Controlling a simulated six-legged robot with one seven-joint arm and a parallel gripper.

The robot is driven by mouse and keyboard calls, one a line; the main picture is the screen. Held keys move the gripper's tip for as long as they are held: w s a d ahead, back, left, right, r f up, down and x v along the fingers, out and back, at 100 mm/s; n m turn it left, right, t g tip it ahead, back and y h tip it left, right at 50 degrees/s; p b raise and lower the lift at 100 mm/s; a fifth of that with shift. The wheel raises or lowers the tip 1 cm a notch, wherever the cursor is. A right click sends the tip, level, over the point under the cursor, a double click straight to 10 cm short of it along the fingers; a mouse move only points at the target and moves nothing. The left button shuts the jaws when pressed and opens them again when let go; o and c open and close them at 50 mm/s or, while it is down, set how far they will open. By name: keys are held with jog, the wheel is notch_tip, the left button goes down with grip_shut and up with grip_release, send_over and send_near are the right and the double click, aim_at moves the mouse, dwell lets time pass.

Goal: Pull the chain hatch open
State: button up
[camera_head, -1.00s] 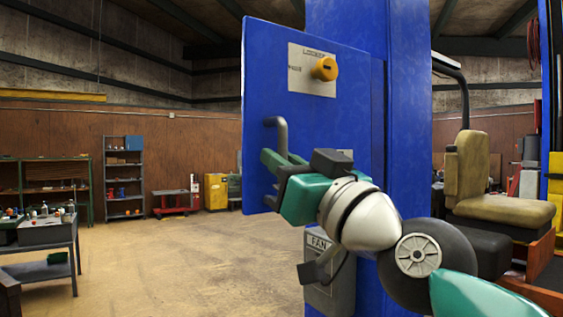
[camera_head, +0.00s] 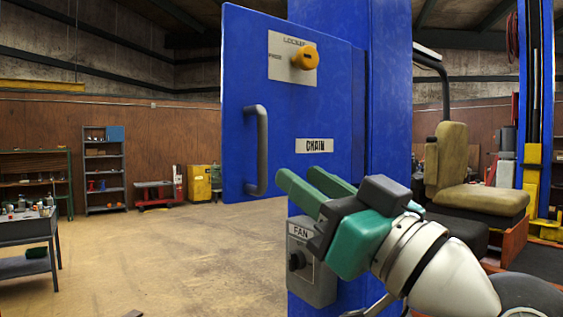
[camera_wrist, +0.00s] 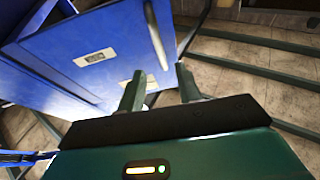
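The chain hatch (camera_head: 240,110) is a blue door panel with a "CHAIN" label (camera_head: 314,145). It juts out left past the blue post (camera_head: 391,100), so it stands swung open. Its grey vertical bar handle (camera_head: 262,150) is near its left edge. The hatch (camera_wrist: 60,42), label (camera_wrist: 95,57) and handle (camera_wrist: 156,35) also show in the wrist view. My gripper (camera_head: 298,174) is open and empty, right of and below the handle, apart from it. In the wrist view my gripper (camera_wrist: 160,72) has its fingers spread, with the handle beyond them. The space behind the hatch is hidden.
A yellow locking knob (camera_head: 305,58) sits on a plate high on the hatch. A grey "FAN" box (camera_head: 312,265) is low on the post. A tan seat (camera_head: 465,185) stands right. The floor at left is clear up to a workbench (camera_head: 28,230).

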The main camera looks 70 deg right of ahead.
jog(key=v, duration=0.4)
jog(key=shift+s+a, duration=0.1)
dwell(0.4)
jog(key=w+a+f+n+g+y, duration=0.2)
jog(key=w+a+f+y, duration=0.2)
jog(key=w+f, duration=0.55)
jog(key=w+a+f+n+g+y, duration=0.25)
jog(key=w+a+f+y, duration=0.2)
jog(key=w, duration=0.95)
jog(key=w+a+f+g+y, duration=0.1)
jog(key=a+f+g, duration=0.3)
jog(key=f, duration=0.8)
jog(key=w+a+f+n+g+y, duration=0.1)
jog(key=w+a+f+g, duration=0.3)
jog(key=f, duration=0.9)
jog(key=a+g, duration=0.1)
jog(key=a, duration=0.2)
jog(key=shift+w+a+f+y, duration=0.2)
jog(key=shift+a+f+y, duration=0.1)
jog(key=shift+a+y, duration=0.05)
jog(key=shift+d+g, duration=0.15)
jog(key=shift+g, duration=0.1)
